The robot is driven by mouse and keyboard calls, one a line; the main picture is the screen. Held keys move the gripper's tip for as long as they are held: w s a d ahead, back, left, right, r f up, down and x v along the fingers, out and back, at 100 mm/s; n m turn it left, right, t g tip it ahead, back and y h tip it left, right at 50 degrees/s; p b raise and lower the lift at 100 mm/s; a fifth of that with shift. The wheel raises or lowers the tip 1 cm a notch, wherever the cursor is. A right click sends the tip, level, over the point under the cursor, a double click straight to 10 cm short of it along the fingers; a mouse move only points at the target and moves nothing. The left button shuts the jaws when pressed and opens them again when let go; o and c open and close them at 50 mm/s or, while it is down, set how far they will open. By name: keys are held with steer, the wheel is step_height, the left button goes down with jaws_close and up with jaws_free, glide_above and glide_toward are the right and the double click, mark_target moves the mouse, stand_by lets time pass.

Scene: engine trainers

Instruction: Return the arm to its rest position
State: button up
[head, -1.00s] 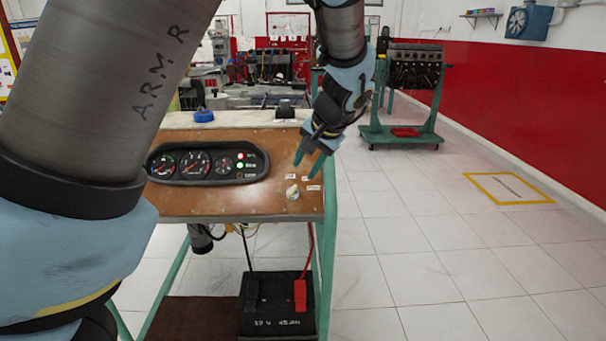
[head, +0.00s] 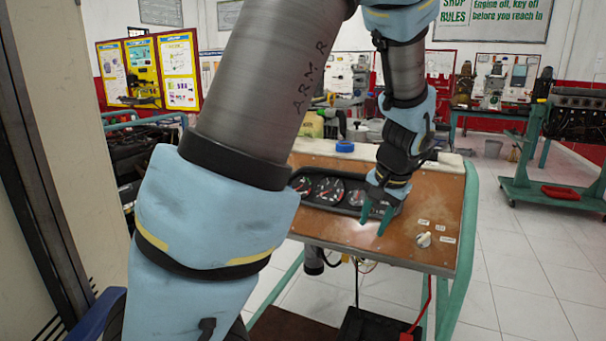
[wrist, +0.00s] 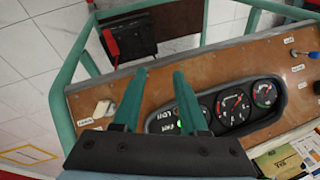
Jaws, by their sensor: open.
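My arm reaches from the left of the head view over the engine trainer's brown panel (head: 405,235). My gripper (head: 374,229) points down in front of the panel, with its two green fingers apart and nothing between them. In the wrist view the open fingers (wrist: 160,78) lie over the panel, beside the gauge cluster (wrist: 240,106). The cluster (head: 325,190) is partly hidden behind my gripper in the head view. A pale rotary knob (head: 424,240) sits to the right of the fingers and shows apart from them in the wrist view (wrist: 102,109).
The panel's green frame (head: 466,230) stands close around my gripper. A black battery (head: 365,325) sits below. Another engine stand (head: 570,150) is at the right. A pale wall edge (head: 75,100) is near at left. Tiled floor (head: 530,270) at the right is clear.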

steer(key=s+a+n+g, duration=0.1)
steer(key=s+a+n, duration=0.2)
steer(key=a, duration=0.8)
steer(key=s+a+f+n+g+h, duration=0.1)
steer(key=s+a+n, duration=0.3)
steer(key=a, duration=0.8)
steer(key=shift+s+f, duration=0.25)
steer(key=shift+s, duration=0.3)
